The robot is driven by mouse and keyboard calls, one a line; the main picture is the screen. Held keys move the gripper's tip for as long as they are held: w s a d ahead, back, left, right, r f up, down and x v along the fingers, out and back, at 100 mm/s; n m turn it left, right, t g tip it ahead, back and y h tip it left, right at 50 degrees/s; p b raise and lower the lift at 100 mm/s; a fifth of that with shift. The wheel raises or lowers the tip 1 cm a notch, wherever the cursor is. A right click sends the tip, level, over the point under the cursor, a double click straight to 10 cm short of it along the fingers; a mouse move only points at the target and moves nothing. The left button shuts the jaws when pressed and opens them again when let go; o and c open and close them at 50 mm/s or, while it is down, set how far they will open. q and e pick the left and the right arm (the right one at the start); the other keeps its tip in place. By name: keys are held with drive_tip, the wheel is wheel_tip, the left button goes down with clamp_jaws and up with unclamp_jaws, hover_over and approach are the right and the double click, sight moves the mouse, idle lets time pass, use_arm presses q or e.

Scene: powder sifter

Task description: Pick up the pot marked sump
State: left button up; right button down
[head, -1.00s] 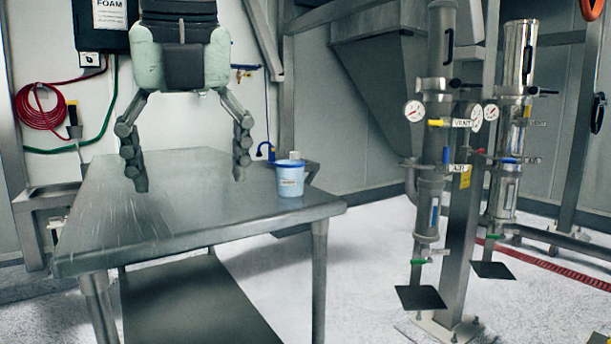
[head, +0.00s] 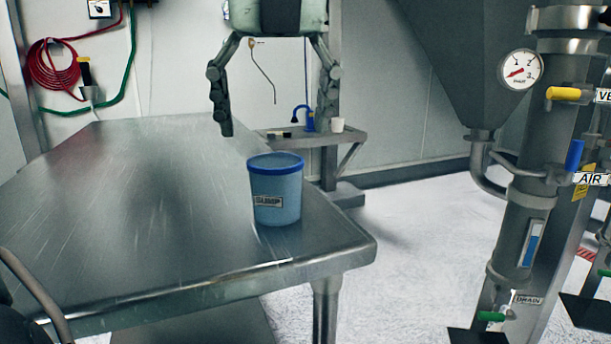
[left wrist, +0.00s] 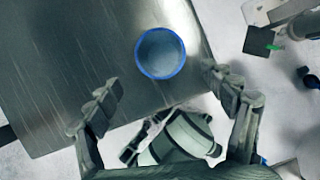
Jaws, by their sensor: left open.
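The pot (head: 276,197) is light blue with a darker blue rim and a label reading SUMP. It stands upright near the table's right front corner (head: 345,245). The left wrist view shows it from above (left wrist: 160,54), open-topped, with its inside plain pale blue. My left gripper (head: 275,115) is open, its fingers hanging downward and spread wide. In the head view it is above and behind the pot, not touching it. In the left wrist view (left wrist: 163,80) the pot lies just beyond the gap between the fingertips.
The steel tabletop (head: 130,220) is clear left of the pot. A pipe column with a gauge (head: 520,70) and valves stands at the right, across open floor (head: 430,240).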

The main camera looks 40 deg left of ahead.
sight(275, 162)
use_arm(q)
drive_tip(key=x, duration=0.8)
drive_tip(key=shift+w+a+r, duration=0.15)
drive_tip(key=shift+w+a, duration=0.15)
drive_tip(key=c, duration=1.2)
drive_tip(key=shift+c, duration=0.2)
use_arm(e)
drive_tip(key=shift+w+a+r+t+y, duration=0.4)
drive_tip(key=shift+w+a+r+t, duration=0.2)
drive_tip(key=shift+w+a+r, duration=0.5)
use_arm(q)
drive_tip(key=shift+r, duration=0.15)
use_arm(e)
drive_tip(key=shift+w+d+f, duration=0.1)
drive_tip(key=shift+f, duration=0.05)
